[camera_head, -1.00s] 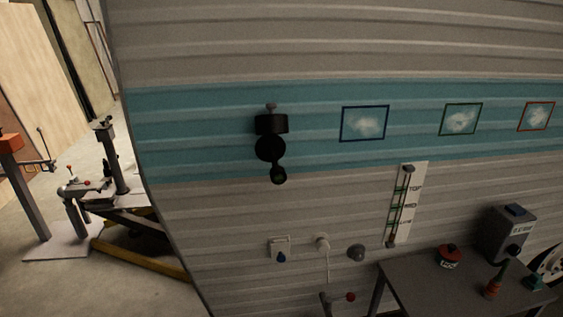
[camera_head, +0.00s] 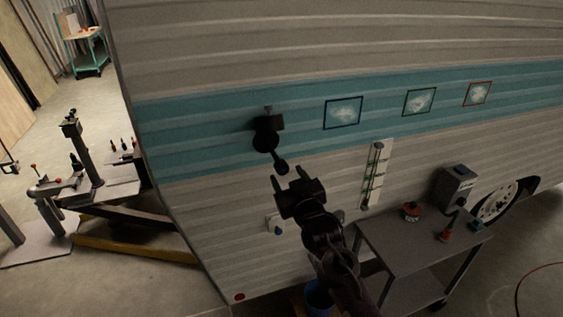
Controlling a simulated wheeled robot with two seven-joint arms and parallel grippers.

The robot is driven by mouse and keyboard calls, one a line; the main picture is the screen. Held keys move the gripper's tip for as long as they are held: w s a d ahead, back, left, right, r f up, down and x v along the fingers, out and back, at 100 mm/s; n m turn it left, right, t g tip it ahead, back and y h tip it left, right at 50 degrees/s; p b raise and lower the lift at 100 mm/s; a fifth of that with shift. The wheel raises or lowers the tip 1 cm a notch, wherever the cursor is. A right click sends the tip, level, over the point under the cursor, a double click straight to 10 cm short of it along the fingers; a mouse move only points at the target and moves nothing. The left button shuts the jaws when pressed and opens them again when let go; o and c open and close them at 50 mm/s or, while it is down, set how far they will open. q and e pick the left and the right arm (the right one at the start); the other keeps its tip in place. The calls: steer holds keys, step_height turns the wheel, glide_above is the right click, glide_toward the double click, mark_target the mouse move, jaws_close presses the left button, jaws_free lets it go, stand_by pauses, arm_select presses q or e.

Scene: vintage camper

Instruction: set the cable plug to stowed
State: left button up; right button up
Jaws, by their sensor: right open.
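My right gripper (camera_head: 289,181) is open and empty, in front of the camper's side wall. Its arm comes up from the bottom of the view. No cable plug can be made out for sure. A pale wall plate (camera_head: 276,225) with a small blue part shows just left of the gripper. The white round fitting with a hanging cable and the dark round knob, seen earlier right of this plate, are hidden behind my right arm. A black jointed fixture (camera_head: 266,138) hangs on the teal stripe just above the gripper's fingertips. My left gripper is not in view.
A grey table (camera_head: 405,245) stands at the right with a red-topped can (camera_head: 411,211) and a grey box (camera_head: 455,186). A gauge strip (camera_head: 376,175) and framed pictures (camera_head: 343,113) are on the wall. A blue bucket (camera_head: 318,298) is below my arm. Workshop stands are at the left.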

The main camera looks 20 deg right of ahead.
mark_target(283, 171)
steer(key=w+p, duration=0.1)
steer(key=w, duration=0.4)
steer(key=shift+w+a+r+p, duration=0.1)
steer(key=shift+a+p, duration=0.05)
steer(key=shift+p, duration=0.2)
steer(key=shift+w, duration=0.7)
